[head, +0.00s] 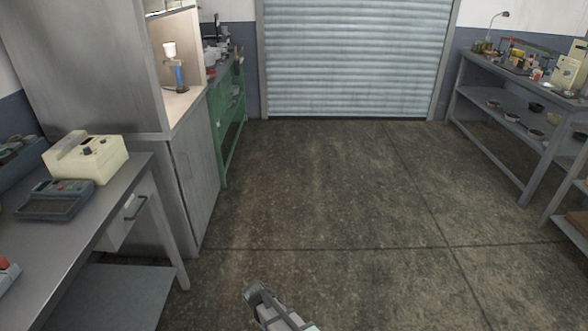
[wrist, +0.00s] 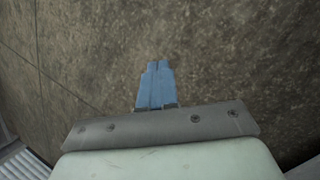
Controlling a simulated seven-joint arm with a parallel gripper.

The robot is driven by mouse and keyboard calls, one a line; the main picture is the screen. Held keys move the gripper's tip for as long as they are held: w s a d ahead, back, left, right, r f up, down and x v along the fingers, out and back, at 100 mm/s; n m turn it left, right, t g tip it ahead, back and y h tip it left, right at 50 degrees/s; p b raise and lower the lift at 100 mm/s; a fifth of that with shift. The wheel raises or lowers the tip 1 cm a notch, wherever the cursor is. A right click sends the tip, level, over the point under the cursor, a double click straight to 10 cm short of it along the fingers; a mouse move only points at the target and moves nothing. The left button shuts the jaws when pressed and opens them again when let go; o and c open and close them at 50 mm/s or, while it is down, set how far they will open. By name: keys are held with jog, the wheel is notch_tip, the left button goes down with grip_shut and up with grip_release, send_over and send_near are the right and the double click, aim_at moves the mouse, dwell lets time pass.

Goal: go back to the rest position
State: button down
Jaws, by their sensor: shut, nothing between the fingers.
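My gripper (wrist: 157,66) shows in the wrist view with its blue fingers together and nothing between them. It is over bare concrete floor. In the head view a part of my arm shows at the bottom centre, over the floor and apart from all the furniture; the fingers cannot be made out there.
A grey table (head: 100,205) with a cream device (head: 86,157) stands at left. Beyond it are a tall grey cabinet (head: 85,65) and a green bench (head: 232,125). A grey shelved bench (head: 490,125) stands at right. The floor (head: 330,190) between is clear up to the roller shutter (head: 355,55).

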jog(key=s+d+f+m+g+y, duration=0.1)
jog(key=s+d+f+m+g, duration=0.15)
jog(key=s+d, duration=0.4)
jog(key=s+d+f+m+g+y, duration=0.1)
jog(key=s+d+f, duration=0.35)
jog(key=d, duration=0.35)
jog(key=s+d+f+m+g+y, duration=0.1)
jog(key=s+d, duration=0.2)
jog(key=s, duration=0.4)
jog(key=s+d+f+m+g+y, duration=0.1)
jog(key=s+d+m, duration=0.1)
jog(key=s, duration=0.6)
jog(key=shift+d+f, duration=0.15)
jog(key=shift+d, duration=0.45)
